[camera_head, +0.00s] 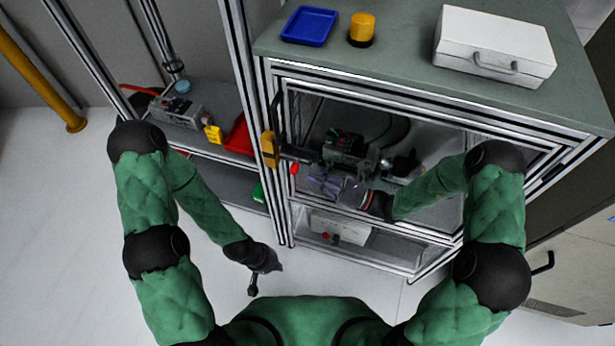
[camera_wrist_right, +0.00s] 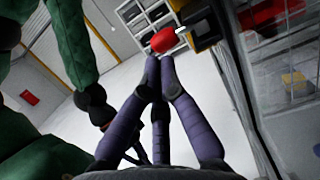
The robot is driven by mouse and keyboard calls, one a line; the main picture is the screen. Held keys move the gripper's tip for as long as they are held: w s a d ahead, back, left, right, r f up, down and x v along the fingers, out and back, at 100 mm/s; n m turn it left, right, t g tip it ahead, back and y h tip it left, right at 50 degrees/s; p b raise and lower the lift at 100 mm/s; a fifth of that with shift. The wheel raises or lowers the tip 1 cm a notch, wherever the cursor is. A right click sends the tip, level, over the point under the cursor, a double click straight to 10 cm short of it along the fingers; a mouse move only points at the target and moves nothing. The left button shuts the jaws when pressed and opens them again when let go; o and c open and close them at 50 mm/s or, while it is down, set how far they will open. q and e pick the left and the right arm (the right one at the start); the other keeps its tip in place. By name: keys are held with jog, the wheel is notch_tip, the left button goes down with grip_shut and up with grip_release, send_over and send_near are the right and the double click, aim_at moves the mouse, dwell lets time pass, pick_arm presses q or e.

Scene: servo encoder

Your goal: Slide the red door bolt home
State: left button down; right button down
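The red door bolt shows as a small red knob (camera_head: 295,168) on the cabinet's left post, next to a yellow bracket (camera_head: 268,149). In the right wrist view the red knob (camera_wrist_right: 163,40) appears just beyond my fingertips. My right gripper (camera_head: 314,181) points left toward the knob in front of the cabinet. Its purple fingers (camera_wrist_right: 160,62) are drawn together with nothing visible between the tips; I cannot tell whether they touch the knob. My left gripper (camera_head: 257,280) hangs low over the floor, away from the bolt; its finger opening is unclear.
The cabinet top (camera_head: 390,75) carries a blue tray (camera_head: 309,26), a yellow-black cylinder (camera_head: 361,30) and a white case (camera_head: 494,45). Equipment (camera_head: 345,145) stands inside the cabinet. A side shelf at left holds a red bin (camera_head: 239,136). The floor (camera_head: 60,230) is clear at left.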

aim_at(296, 173)
pick_arm(q)
jog(key=shift+f, duration=0.25)
pick_arm(e)
jog(key=shift+x, duration=1.25)
jog(key=shift+f+p+x, duration=0.15)
jog(key=shift+x, duration=0.65)
jog(key=shift+f+p+x, duration=0.15)
jog(key=shift+x, duration=0.6)
pick_arm(q)
jog(key=shift+d+r, duration=0.1)
jog(key=shift+r, duration=0.3)
pick_arm(e)
jog(key=shift+d+f, duration=0.1)
jog(key=shift+d, duration=0.05)
jog(key=v, duration=0.4)
jog(key=shift+d, duration=0.15)
pick_arm(q)
jog(key=shift+s+d+r+p, duration=0.45)
jog(key=shift+d+r+p, duration=0.15)
jog(key=shift+r, duration=0.05)
pick_arm(e)
jog(key=v, duration=0.9)
jog(key=shift+s+d, duration=0.2)
